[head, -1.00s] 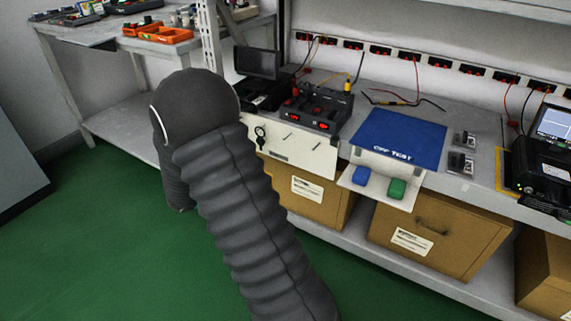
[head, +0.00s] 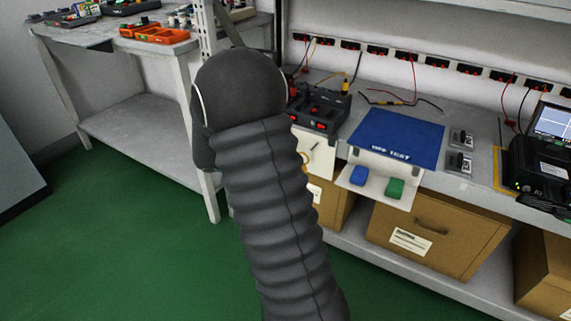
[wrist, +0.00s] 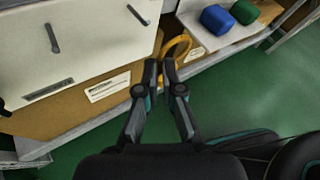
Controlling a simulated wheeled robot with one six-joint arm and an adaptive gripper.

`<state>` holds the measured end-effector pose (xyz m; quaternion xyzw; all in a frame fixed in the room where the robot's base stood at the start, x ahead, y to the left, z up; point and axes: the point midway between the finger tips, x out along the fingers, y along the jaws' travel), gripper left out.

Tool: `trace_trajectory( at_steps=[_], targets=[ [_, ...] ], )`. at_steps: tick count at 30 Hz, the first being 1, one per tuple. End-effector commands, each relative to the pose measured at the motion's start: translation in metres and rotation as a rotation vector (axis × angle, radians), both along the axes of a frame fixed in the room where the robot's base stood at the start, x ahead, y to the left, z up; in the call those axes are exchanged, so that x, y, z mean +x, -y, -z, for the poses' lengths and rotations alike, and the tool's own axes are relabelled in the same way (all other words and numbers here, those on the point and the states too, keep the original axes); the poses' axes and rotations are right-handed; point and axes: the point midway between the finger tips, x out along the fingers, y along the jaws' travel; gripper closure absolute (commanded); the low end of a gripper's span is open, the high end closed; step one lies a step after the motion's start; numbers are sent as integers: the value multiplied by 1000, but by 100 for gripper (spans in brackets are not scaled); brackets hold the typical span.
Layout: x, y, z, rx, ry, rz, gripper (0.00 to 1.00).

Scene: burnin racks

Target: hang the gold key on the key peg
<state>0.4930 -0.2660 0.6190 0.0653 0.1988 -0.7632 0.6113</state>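The gold key shows as a gold ring (wrist: 180,44) at the fingertips in the wrist view; the rest of it is hidden by the fingers. My gripper (wrist: 160,66) is closed to a narrow gap on it, below and in front of the white peg panel (wrist: 90,55). Two bare dark pegs stick out of the panel, one at left (wrist: 52,38) and one nearer the gripper (wrist: 137,15). The key is apart from both. In the head view my arm hides most of the panel (head: 325,158) and the gripper; a bit of gold (head: 312,150) shows before it.
Right of the panel, a small shelf holds a blue block (head: 358,175) and a green block (head: 395,187), under a blue mat (head: 398,135). Cardboard boxes (head: 436,235) stand below. A black power unit (head: 322,107) sits above the panel. Green floor in front is clear.

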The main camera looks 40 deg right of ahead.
Motion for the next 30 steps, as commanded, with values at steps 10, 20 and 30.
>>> trace_trajectory(
  at_steps=[10,20,30],
  targets=[
    [7,17,3,0,0,1,100],
    [14,32,4,-1,-1,-1,100],
    [20,48,6,0,0,0,100]
  ],
)
